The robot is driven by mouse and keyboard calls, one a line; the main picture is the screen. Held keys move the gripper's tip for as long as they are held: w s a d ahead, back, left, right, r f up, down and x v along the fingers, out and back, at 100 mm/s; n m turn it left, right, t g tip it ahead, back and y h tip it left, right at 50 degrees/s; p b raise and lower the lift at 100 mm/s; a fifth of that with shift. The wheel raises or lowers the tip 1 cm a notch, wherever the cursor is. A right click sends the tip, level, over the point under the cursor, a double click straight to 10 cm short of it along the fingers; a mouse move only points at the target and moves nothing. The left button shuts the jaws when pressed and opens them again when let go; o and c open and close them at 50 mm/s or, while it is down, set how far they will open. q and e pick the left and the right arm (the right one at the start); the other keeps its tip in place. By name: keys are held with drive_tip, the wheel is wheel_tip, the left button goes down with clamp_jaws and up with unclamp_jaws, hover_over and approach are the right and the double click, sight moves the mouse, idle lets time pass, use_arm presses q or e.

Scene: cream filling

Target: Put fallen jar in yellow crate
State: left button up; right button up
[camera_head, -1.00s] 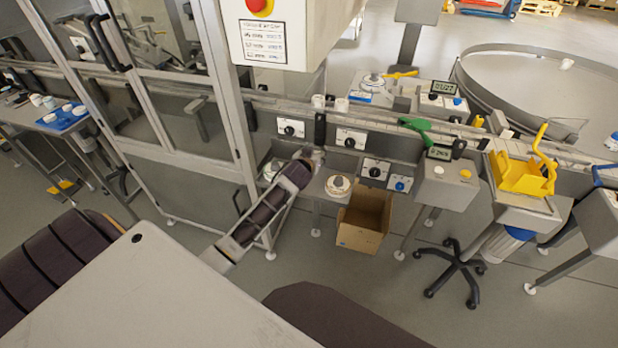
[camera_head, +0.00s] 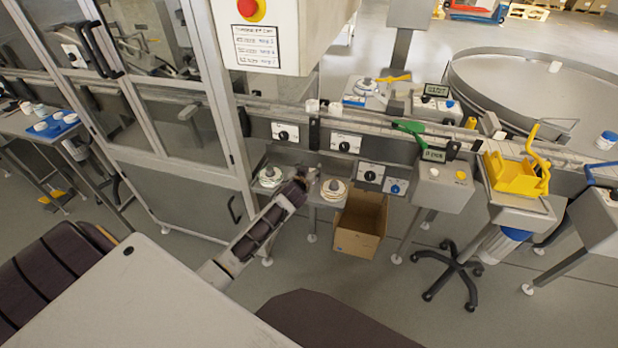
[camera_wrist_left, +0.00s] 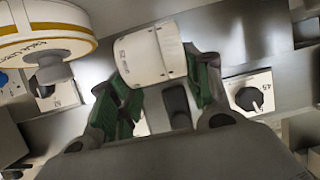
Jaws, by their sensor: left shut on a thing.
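My left gripper (camera_head: 305,174) reaches in from the lower left in the head view, at the front of the conveyor line. In the left wrist view its green-padded fingers (camera_wrist_left: 160,95) are shut on a white jar (camera_wrist_left: 150,55), which is tilted and has small print on its side. The held jar is hard to make out in the head view. The yellow crate (camera_head: 515,180) stands on a stand at the right, well away from the gripper. My right gripper is not in view.
Two white jars (camera_head: 324,107) stand on the conveyor. An open cardboard box (camera_head: 358,240) is on the floor right of my left gripper. A grey control box (camera_head: 444,187) stands between gripper and crate. A black-legged stool (camera_head: 456,268) stands below the crate.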

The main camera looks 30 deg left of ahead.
use_arm(q)
drive_tip(key=shift+f, duration=0.5)
drive_tip(key=shift+f+b, duration=0.3)
drive_tip(key=shift+f, duration=0.95)
drive_tip(key=o, duration=0.7)
drive_tip(key=shift+c, duration=0.2)
drive_tip(key=shift+o, duration=0.6)
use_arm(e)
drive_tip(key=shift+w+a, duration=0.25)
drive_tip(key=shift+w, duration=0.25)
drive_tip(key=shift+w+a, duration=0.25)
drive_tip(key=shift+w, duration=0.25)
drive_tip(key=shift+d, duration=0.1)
use_arm(q)
drive_tip(key=shift+s, duration=0.1)
